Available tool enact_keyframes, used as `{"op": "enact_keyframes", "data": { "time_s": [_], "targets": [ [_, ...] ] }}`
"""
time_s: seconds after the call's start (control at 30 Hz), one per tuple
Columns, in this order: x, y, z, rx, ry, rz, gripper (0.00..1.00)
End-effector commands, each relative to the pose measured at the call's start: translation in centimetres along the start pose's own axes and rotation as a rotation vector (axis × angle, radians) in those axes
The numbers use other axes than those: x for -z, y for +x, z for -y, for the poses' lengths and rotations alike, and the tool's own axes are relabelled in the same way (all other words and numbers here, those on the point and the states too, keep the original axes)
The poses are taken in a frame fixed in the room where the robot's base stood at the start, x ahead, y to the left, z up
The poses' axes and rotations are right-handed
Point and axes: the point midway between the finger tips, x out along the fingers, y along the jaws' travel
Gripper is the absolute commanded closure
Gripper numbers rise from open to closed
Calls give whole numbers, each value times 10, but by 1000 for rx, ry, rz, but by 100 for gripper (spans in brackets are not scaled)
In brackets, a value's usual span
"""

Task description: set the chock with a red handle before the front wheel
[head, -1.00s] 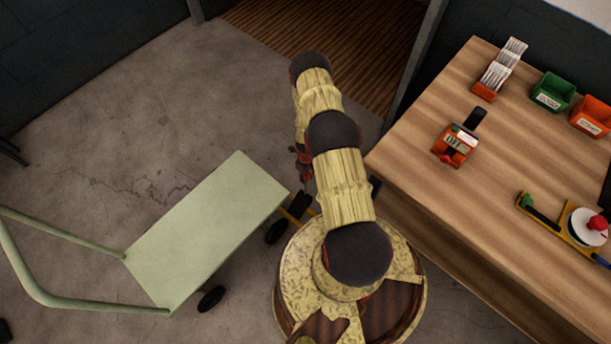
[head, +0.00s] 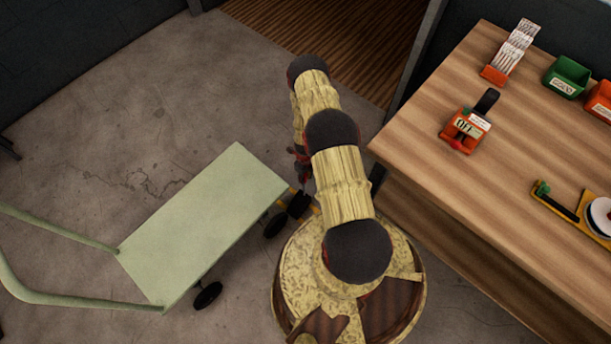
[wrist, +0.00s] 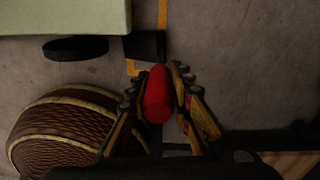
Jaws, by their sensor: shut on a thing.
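My gripper (wrist: 157,82) is shut on the red handle (wrist: 157,97) of the chock in the wrist view. A dark block, which looks like the chock's body (wrist: 145,46), shows just beyond the fingertips. It is to the right of a black cart wheel (wrist: 75,48), with a narrow gap between them. I cannot tell whether the block touches the floor. In the head view the pale green cart (head: 200,225) stands left of my arm. Its near right wheel (head: 275,226) is close to a dark block (head: 298,204). My gripper is mostly hidden behind my arm there.
Another cart wheel (head: 208,296) is at the lower edge of the cart. A wooden bench (head: 420,135) with bins and a small orange device (head: 465,130) stands on the right. Yellow tape (wrist: 162,15) marks the floor. Open concrete floor lies beyond the cart.

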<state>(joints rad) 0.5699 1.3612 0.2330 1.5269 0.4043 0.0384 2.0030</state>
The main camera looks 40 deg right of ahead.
Motion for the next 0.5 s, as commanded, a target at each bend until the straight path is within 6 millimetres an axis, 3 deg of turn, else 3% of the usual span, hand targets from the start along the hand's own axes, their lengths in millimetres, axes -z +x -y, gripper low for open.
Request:
{"op": "enact_keyframes", "data": {
  "time_s": [0.5],
  "targets": [
    [-6,0,-42,3,-2,3,100]
  ]
}}
